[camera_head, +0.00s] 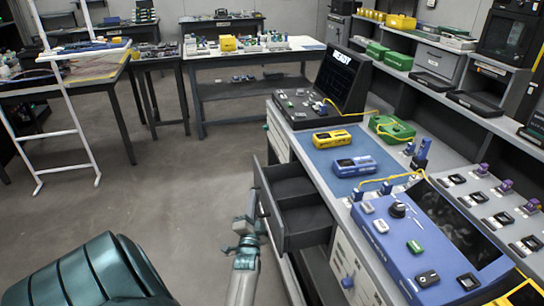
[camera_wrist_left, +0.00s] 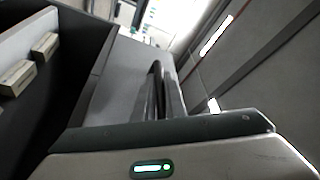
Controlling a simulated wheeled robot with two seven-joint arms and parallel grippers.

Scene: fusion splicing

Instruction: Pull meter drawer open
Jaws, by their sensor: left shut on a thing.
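The meter drawer (camera_head: 300,222) is a dark grey drawer that stands pulled out from the left side of the workbench, its empty divided inside showing from above. My left gripper (camera_head: 254,222) is at the drawer's outer front, shut on its handle. The handle itself is mostly hidden by the gripper in the head view. In the left wrist view the grey drawer front (camera_wrist_left: 108,88) lies close to the gripper, and a dark upright bar, seemingly the handle (camera_wrist_left: 155,92), shows just beyond the gripper body. My right gripper is not in view.
The bench top carries a blue mat (camera_head: 330,150) with yellow (camera_head: 333,137) and blue (camera_head: 355,166) meters, a black screen (camera_head: 343,78) and a large blue instrument (camera_head: 430,240). A white frame (camera_head: 75,110) stands at the left. The floor (camera_head: 185,180) left of the drawer is clear.

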